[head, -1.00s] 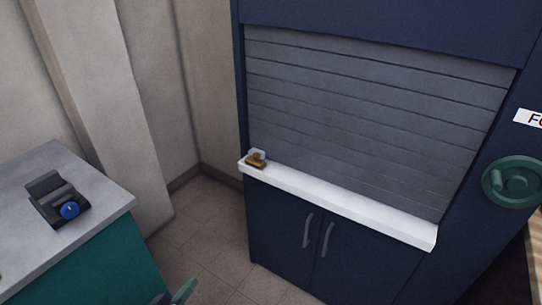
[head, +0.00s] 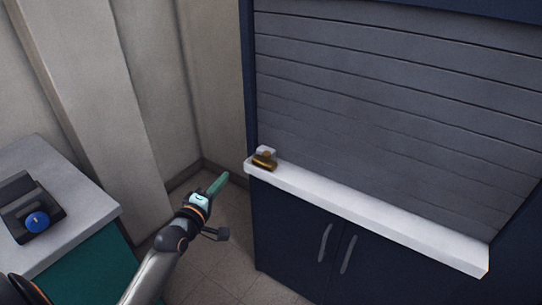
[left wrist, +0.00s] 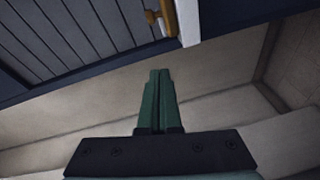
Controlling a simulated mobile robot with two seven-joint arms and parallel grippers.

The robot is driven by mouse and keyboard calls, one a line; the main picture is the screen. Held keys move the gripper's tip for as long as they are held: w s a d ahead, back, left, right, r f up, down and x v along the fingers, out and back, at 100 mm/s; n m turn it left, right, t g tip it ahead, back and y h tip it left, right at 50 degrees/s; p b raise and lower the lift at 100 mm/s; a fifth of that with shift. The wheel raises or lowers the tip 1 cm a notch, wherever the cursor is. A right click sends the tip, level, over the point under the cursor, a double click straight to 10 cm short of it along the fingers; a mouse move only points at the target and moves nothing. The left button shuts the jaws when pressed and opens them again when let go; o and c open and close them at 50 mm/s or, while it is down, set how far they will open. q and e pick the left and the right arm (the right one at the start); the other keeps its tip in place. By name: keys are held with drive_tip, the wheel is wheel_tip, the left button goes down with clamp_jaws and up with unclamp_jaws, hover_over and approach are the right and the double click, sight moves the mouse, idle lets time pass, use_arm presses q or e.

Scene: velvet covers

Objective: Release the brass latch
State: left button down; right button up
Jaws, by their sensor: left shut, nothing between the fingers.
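The brass latch (head: 265,160) sits at the left end of the white ledge (head: 360,212), at the foot of the grey slatted shutter (head: 390,100). A small pale plate shows behind it. In the left wrist view the latch (left wrist: 153,17) is at the top, beside the end of the white ledge (left wrist: 188,22). My left gripper (head: 221,183) is left of the latch and lower in the head view, apart from it. Its green fingers (left wrist: 157,100) are together with nothing between them. My right gripper is not in view.
The dark blue cabinet has two doors with grey handles (head: 325,243) below the ledge. A grey-topped counter (head: 75,215) at the left carries a black device with a blue knob (head: 37,222). Open floor lies between counter and cabinet.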

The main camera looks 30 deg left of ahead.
use_arm(q)
drive_tip(key=shift+w+a+r+n, duration=0.15)
drive_tip(key=shift+w+r, duration=0.05)
drive_tip(key=shift+w, duration=0.2)
drive_tip(key=shift+w+a+r+n, duration=0.1)
drive_tip(key=shift+w+r+n, duration=0.05)
drive_tip(key=shift+w, duration=0.25)
drive_tip(key=b, duration=0.2)
approach(254, 158)
drive_tip(key=w+a+r, duration=0.3)
drive_tip(key=w, duration=0.2)
drive_tip(key=d, duration=0.1)
drive_tip(key=w+d, duration=0.1)
drive_tip(key=d, duration=0.1)
drive_tip(key=shift+w+d+f, duration=0.3)
drive_tip(key=shift+w, duration=0.1)
